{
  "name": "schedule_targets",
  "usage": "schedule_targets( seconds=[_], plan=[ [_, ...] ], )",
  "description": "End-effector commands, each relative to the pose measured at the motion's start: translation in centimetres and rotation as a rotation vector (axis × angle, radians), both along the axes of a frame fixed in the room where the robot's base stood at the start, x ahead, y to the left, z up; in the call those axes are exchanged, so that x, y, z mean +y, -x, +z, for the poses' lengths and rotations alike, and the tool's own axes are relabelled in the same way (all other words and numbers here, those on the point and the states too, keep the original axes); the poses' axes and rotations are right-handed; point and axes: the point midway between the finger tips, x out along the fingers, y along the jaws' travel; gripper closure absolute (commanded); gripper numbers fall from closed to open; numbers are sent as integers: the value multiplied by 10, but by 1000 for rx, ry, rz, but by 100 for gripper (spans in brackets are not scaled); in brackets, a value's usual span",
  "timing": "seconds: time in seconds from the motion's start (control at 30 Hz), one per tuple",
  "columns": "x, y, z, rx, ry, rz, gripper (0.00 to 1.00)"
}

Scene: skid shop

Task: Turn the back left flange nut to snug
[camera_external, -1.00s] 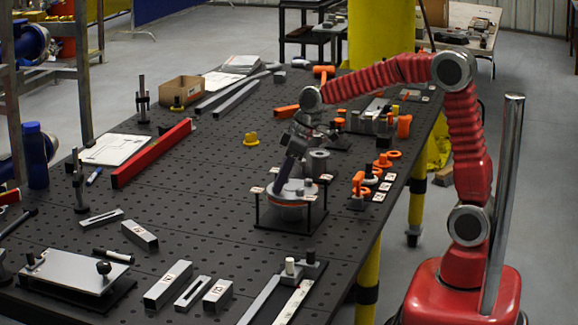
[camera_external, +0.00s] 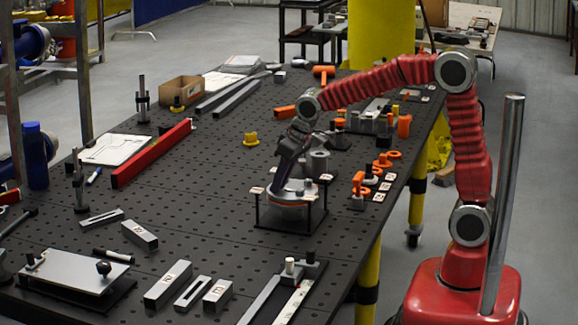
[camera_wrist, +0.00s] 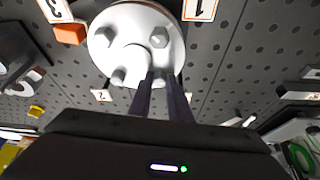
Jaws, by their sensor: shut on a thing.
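A round grey-white flange (camera_external: 288,197) sits on a black stand (camera_external: 262,217) near the right edge of the table. In the wrist view the flange (camera_wrist: 128,18) shows a raised centre hub and hex nuts around it: an upper left nut (camera_wrist: 104,38), an upper right nut (camera_wrist: 159,38) and a lower left nut (camera_wrist: 118,76). My gripper (camera_wrist: 160,78) reaches down to the lower right of the flange face, its two dark fingers close together on a nut there. The fingers hide most of that nut. My gripper (camera_external: 281,186) also shows over the flange in the external view.
Numbered cards, such as card 1 (camera_wrist: 200,9) and card 2 (camera_wrist: 102,95), surround the flange. A grey cylinder (camera_external: 318,162) stands close behind it. Orange parts (camera_external: 359,184) lie to its right.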

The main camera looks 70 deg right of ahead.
Motion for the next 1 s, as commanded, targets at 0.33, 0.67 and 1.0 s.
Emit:
schedule_targets(
  seconds=[0.33, 0.67, 1.0],
  plan=[
    [0, -2, 2, -6, 1, -2, 100],
    [0, -1, 1, -3, 1, -2, 64],
    [-1, 1, 0, 2, 1, 7, 64]
  ],
)
